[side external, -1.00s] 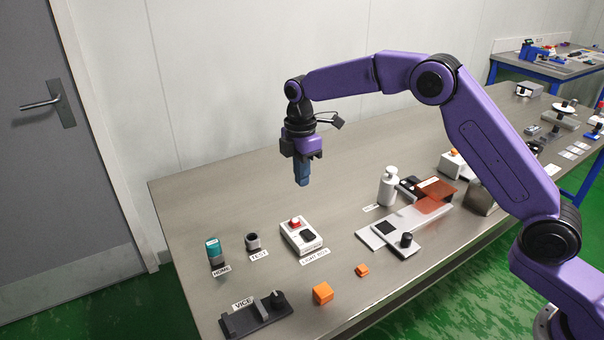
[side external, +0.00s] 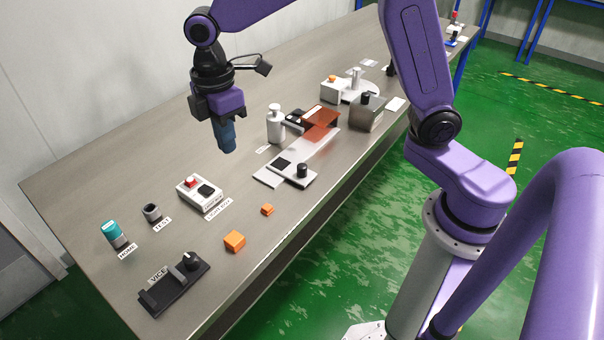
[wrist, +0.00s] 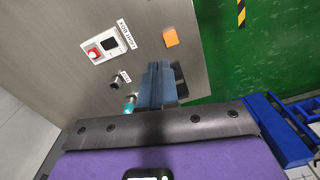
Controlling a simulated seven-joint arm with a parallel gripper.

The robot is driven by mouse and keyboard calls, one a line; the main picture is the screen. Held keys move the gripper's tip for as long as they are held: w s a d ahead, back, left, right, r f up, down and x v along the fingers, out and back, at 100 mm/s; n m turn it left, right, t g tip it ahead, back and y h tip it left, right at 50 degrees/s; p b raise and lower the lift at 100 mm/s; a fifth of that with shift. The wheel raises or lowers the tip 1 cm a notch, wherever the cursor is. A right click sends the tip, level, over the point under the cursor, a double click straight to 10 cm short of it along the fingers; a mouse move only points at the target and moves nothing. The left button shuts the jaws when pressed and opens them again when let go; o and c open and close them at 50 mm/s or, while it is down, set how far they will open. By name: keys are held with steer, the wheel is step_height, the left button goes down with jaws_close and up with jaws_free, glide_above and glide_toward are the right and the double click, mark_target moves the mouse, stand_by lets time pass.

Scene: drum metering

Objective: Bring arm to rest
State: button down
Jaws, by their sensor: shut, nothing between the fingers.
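My gripper (side external: 227,148) is shut and empty, hanging pointed down above the bench, with clear space under its blue fingers. In the side view it appears above and right of the white light box (side external: 200,193) and left of the white pump bottle (side external: 275,125). In the wrist view the shut fingers (wrist: 156,72) cover part of a dark object, probably the vice. The teal-topped cylinder at the HOME label (side external: 113,234) and the dark cup at the TEST label (side external: 152,212) stand at the bench's left end.
The black vice (side external: 174,285) and two orange blocks, one larger (side external: 235,241) and one smaller (side external: 267,209), lie near the front edge. A grey slide plate with a black knob (side external: 302,170) and a reddish clear cover (side external: 320,118) sit mid-bench. The bench's back left is bare.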

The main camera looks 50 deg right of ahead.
steer(key=s+d+m, duration=0.1)
steer(key=s+d, duration=0.5)
steer(key=s, duration=0.6)
steer(key=s+d+f+m, duration=0.1)
steer(key=s+d+m, duration=0.1)
steer(key=s+d, duration=0.5)
steer(key=s, duration=0.6)
steer(key=shift+s+f, duration=0.25)
